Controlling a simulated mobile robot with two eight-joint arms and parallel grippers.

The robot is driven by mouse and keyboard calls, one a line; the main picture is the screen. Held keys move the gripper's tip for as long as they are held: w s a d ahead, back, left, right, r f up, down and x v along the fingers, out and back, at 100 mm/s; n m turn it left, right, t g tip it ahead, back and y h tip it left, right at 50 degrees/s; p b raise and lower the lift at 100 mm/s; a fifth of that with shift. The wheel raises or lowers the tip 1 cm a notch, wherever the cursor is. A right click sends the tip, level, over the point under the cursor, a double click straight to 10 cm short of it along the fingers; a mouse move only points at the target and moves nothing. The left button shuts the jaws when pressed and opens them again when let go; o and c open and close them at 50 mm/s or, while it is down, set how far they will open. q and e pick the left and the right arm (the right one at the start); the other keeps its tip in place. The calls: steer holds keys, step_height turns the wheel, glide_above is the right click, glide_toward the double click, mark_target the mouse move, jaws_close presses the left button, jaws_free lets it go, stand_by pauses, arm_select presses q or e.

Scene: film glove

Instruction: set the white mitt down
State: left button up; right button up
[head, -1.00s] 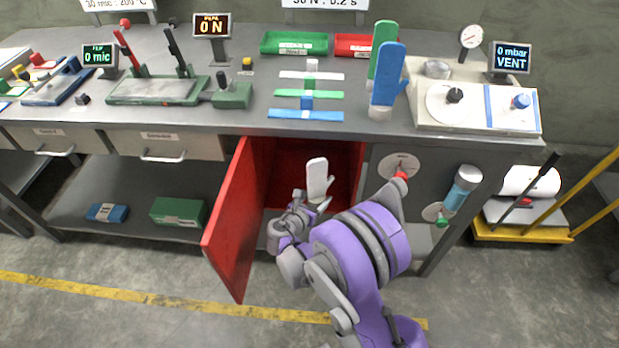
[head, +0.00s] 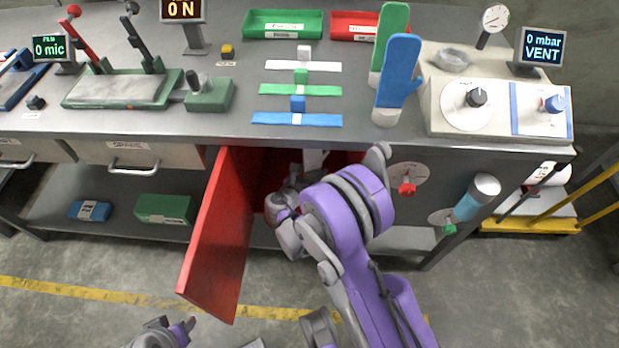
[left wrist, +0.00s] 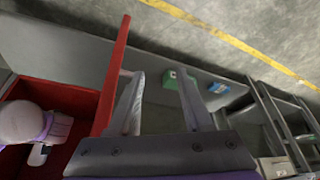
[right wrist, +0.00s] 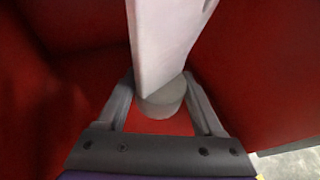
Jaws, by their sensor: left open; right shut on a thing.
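The white mitt (head: 315,158) stands roughly upright in my right gripper (head: 297,182), at the mouth of the red compartment (head: 270,165) under the bench. In the right wrist view the mitt (right wrist: 168,45) rises from a grey round base (right wrist: 163,101) between the fingers, with red walls around it. The bench edge hides its upper part in the head view. I cannot tell whether the base touches the compartment floor. My left gripper (left wrist: 160,78) is open and empty, in front of the bench's lower shelf; its arm shows at the bottom of the head view.
The red door (head: 212,240) stands open to the left of my right arm. A blue mitt (head: 397,75) and a green mitt (head: 392,30) stand on the bench. A red knob (head: 407,188) and a blue cylinder (head: 472,200) sit right of the compartment.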

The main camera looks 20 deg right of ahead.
steer(key=shift+f+b, duration=0.6)
steer(key=shift+f, duration=2.55)
steer(key=shift+f, duration=0.2)
steer(key=o, duration=1.4)
steer(key=shift+r, duration=0.15)
